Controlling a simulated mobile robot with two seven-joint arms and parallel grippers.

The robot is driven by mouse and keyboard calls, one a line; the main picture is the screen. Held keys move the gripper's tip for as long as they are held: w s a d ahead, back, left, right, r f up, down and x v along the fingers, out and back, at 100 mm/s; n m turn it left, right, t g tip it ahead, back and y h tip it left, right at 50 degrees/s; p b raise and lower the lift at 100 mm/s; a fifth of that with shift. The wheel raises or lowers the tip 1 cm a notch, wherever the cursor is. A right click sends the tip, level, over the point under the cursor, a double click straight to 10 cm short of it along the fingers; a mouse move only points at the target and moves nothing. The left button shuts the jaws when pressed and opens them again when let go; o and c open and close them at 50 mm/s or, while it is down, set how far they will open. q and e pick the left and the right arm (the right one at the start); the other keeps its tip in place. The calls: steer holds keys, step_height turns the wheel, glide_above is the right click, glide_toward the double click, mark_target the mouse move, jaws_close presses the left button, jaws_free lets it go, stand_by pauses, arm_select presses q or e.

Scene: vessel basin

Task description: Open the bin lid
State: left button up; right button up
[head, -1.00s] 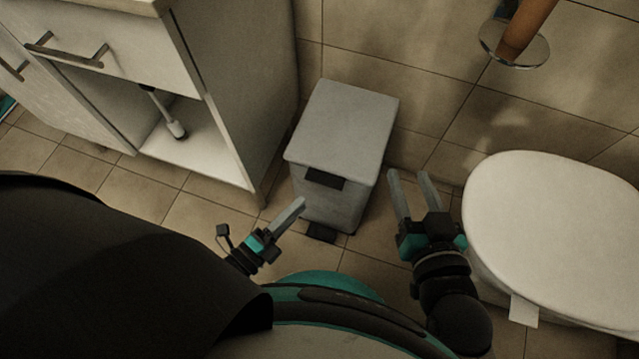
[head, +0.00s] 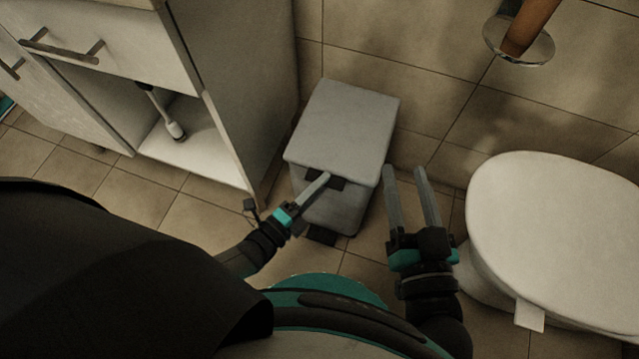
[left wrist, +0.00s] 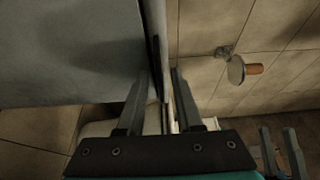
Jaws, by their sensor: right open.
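The grey bin (head: 325,208) stands on the floor between the cabinet and the toilet. Its flat lid (head: 343,122) is down, with a dark tab (head: 342,184) at the front edge. My left gripper (head: 326,177) is at this tab, overlapping it in the head view, where one finger shows clearly. In the left wrist view, its fingers (left wrist: 159,73) are apart, with the thin lid edge between them; contact cannot be told. My right gripper (head: 405,170) is open and empty, right of the bin. A dark pedal (head: 320,236) at the bin's foot is partly hidden by the left gripper.
A white cabinet (head: 245,90) with an open shelf stands close on the left. A toilet with a closed white lid (head: 555,235) is close to the right of my right gripper. The tiled wall is behind the bin, with a roll holder (head: 518,40) above.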

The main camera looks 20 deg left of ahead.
arm_select(q)
jaws_close()
stand_by(1.2)
